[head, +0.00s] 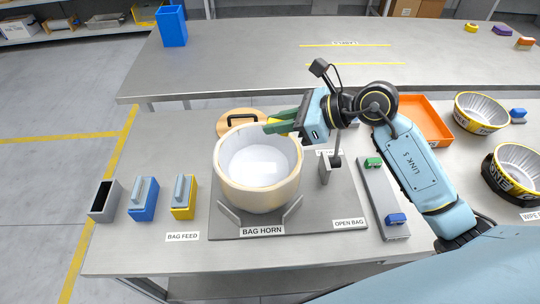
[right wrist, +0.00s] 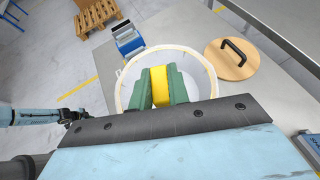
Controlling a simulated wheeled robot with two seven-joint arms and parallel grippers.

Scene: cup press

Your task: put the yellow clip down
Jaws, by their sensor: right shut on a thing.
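The yellow clip (right wrist: 159,86) is between the green fingers of my right gripper (right wrist: 160,88), which are shut on it. In the head view only a thin yellow edge of the clip (head: 281,128) shows. There my right gripper (head: 279,124) hangs over the far right rim of a round cream container (head: 258,199) with a pale inside. The container also shows below the fingers in the right wrist view (right wrist: 210,72).
A grey rail (head: 385,195) to the right holds a green clip (head: 373,162) and a blue clip (head: 397,219). A wooden lid (head: 228,125) lies behind the container. An orange tray (head: 428,122) and lined bowls (head: 480,112) stand at right; small boxes (head: 143,201) at left.

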